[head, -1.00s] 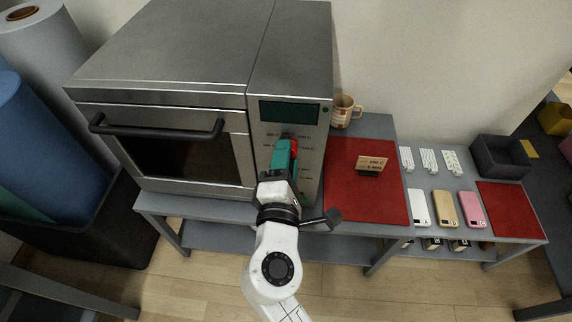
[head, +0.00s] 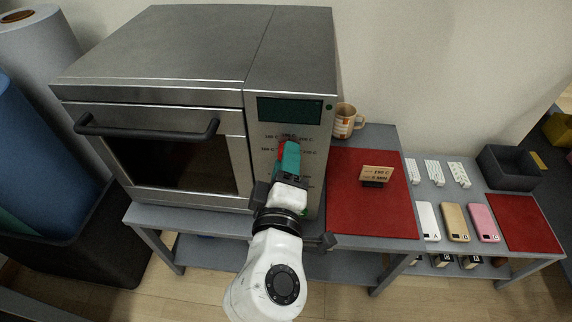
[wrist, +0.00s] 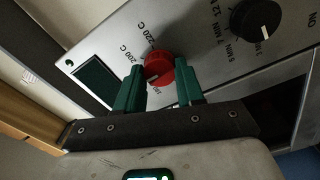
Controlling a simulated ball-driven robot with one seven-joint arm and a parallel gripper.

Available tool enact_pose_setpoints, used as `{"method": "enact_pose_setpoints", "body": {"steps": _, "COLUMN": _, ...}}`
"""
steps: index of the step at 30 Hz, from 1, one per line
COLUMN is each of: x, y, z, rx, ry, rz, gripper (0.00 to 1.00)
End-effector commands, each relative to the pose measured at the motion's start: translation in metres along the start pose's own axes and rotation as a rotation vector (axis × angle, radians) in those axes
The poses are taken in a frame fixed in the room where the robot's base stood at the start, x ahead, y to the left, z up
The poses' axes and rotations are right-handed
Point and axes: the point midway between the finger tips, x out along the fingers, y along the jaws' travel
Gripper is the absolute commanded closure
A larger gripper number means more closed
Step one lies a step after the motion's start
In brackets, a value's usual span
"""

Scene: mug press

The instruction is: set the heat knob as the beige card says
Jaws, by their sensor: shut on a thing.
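The red heat knob (wrist: 158,67) is on the front panel of the press oven, with printed temperature labels around it, 200 C and 220 C among them. Its pale pointer mark faces the lower left in the wrist view, near a label too small to read surely. My gripper (wrist: 160,77) has its teal fingers shut on the knob, one on each side. In the head view my gripper (head: 289,150) covers most of the knob. The beige card (head: 377,173) stands on a red mat; it shows a temperature, seemingly 190 C, above a time line, both blurred.
A black time knob (wrist: 256,20) with minute labels sits beside the heat knob. The dark display (head: 290,110) is above it. A striped mug (head: 345,120) stands right of the oven. The red mat (head: 370,215) is mostly clear. Phones lie farther right.

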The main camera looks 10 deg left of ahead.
Motion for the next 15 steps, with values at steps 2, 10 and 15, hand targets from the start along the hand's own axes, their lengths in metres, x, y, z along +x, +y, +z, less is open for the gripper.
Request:
{"method": "enact_pose_setpoints", "body": {"steps": 2, "x": 0.0000, "y": -0.0023, "z": 0.0017, "rx": 0.008, "ry": -0.004, "rz": -0.004, "gripper": 0.93}}
{"method": "enact_pose_setpoints", "body": {"steps": 10, "x": 0.0000, "y": -0.0021, "z": 0.0017, "rx": 0.014, "ry": -0.005, "rz": -0.004, "gripper": 0.93}}
{"method": "enact_pose_setpoints", "body": {"steps": 15, "x": 0.0000, "y": -0.0022, "z": 0.0019, "rx": 0.013, "ry": -0.005, "rz": -0.005, "gripper": 0.61}}
